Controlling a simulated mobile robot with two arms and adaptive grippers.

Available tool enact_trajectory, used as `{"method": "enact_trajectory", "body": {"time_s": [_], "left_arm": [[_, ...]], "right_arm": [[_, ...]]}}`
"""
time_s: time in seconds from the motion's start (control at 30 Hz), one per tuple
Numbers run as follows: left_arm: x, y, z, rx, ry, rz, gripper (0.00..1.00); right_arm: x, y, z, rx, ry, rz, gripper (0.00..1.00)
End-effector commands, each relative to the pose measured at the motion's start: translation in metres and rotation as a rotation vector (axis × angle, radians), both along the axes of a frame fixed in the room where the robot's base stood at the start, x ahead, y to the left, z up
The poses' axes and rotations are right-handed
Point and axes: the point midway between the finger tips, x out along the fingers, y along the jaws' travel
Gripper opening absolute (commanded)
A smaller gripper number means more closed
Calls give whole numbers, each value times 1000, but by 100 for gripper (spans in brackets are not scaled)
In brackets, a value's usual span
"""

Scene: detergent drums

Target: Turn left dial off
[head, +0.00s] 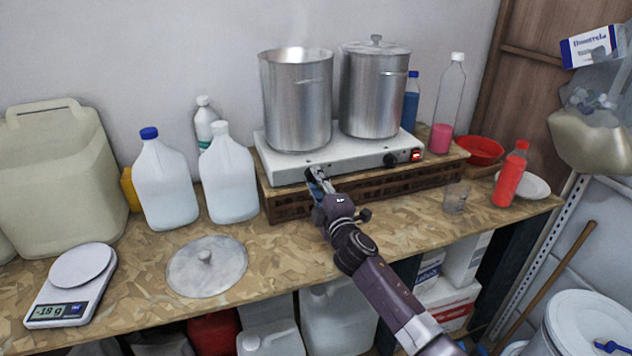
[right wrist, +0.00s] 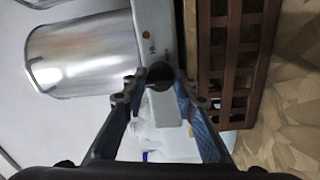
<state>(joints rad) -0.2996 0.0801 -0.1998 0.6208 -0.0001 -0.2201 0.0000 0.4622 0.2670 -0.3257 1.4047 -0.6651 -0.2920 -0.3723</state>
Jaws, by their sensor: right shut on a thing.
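A white two-burner hot plate (head: 350,160) stands on a brown slatted crate on the bench. My right gripper (head: 315,180) is at the left part of its front panel. In the right wrist view my right gripper (right wrist: 160,82) is shut on the dark left dial (right wrist: 160,74), one finger on each side. In the head view the gripper hides the left dial. The right dial (head: 390,160) is black, with a lit red switch (head: 416,155) beside it. A small orange light (right wrist: 146,35) shows near the left dial. My left gripper is not in view.
An open steaming pot (head: 297,105) and a lidded pot (head: 375,90) stand on the hot plate. White jugs (head: 228,175) stand to its left. A loose pot lid (head: 207,265) and a scale (head: 70,285) lie at the front left. A glass (head: 455,198) stands right of my arm.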

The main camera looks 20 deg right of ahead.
Motion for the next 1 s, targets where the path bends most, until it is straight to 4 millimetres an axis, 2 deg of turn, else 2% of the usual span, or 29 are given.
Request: {"method": "enact_trajectory", "body": {"time_s": [0.23, 0.27, 0.4, 0.77, 0.87, 1.0], "left_arm": [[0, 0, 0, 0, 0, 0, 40], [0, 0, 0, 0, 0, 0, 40], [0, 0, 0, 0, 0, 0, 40], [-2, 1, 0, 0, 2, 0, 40], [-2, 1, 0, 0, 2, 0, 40], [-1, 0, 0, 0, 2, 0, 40]], "right_arm": [[-1, 1, -3, -3, 5, 2, 2], [-1, 1, -3, -3, 5, 2, 27], [0, 1, -3, -2, 4, 2, 43], [-3, 0, -2, -1, 2, 0, 44], [-12, 0, -2, -2, 1, 1, 44], [-34, 0, -4, -2, 3, 2, 44]]}}
